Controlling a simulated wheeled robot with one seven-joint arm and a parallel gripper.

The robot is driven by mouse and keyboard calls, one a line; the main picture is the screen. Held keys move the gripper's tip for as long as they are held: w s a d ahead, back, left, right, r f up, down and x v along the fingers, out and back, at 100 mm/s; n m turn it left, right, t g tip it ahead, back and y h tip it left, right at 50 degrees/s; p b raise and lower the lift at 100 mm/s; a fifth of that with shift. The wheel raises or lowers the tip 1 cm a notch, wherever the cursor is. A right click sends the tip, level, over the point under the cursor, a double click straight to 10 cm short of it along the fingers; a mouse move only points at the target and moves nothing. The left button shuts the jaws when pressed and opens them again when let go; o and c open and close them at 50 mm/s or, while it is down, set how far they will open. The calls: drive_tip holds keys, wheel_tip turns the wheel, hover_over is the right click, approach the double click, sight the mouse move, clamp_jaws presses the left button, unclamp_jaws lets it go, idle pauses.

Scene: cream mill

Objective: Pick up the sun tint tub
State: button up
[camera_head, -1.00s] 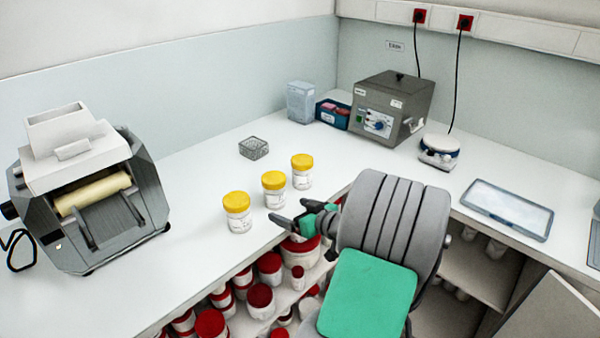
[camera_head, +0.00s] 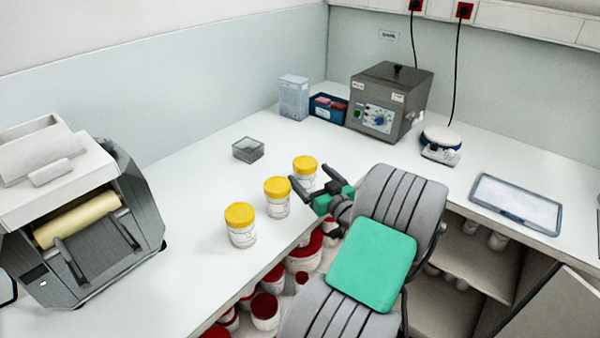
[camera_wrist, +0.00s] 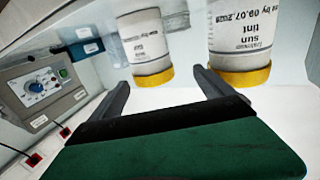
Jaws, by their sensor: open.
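Three white tubs with yellow lids stand in a row on the white counter. In the wrist view, which shows the tubs lid-down, the right tub's label reads "sun tint" (camera_wrist: 240,38). It seems to be the middle tub (camera_head: 277,200) in the head view, where labels are too small to read. The far tub (camera_head: 305,175) also shows in the wrist view (camera_wrist: 146,45), its name not legible. The near tub (camera_head: 240,228) stands at left. My gripper (camera_head: 307,173) is open and empty beside the far and middle tubs. In the wrist view, the sun tint tub is right of the gap between the fingers (camera_wrist: 161,78).
A roller mill (camera_head: 80,220) stands at left. A small grey basket (camera_head: 248,151) sits behind the tubs. A grey oven-like box (camera_head: 390,105), a blue bin (camera_head: 328,112), a scale-like device (camera_head: 440,142) and a tray (camera_head: 515,205) stand farther right. Red-lidded tubs (camera_head: 265,308) fill the shelf below.

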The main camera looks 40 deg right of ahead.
sight(305, 161)
drive_tip(key=p+x, duration=0.1)
drive_tip(key=x, duration=0.1)
drive_tip(key=d+p+x, duration=0.1)
drive_tip(key=x, duration=0.2)
drive_tip(key=shift+d+r, duration=0.1)
drive_tip(key=shift+d, duration=0.05)
drive_tip(key=shift+w, duration=0.3)
drive_tip(key=shift+c, duration=0.4)
drive_tip(key=c, duration=1.5)
drive_tip(key=shift+c, duration=0.6)
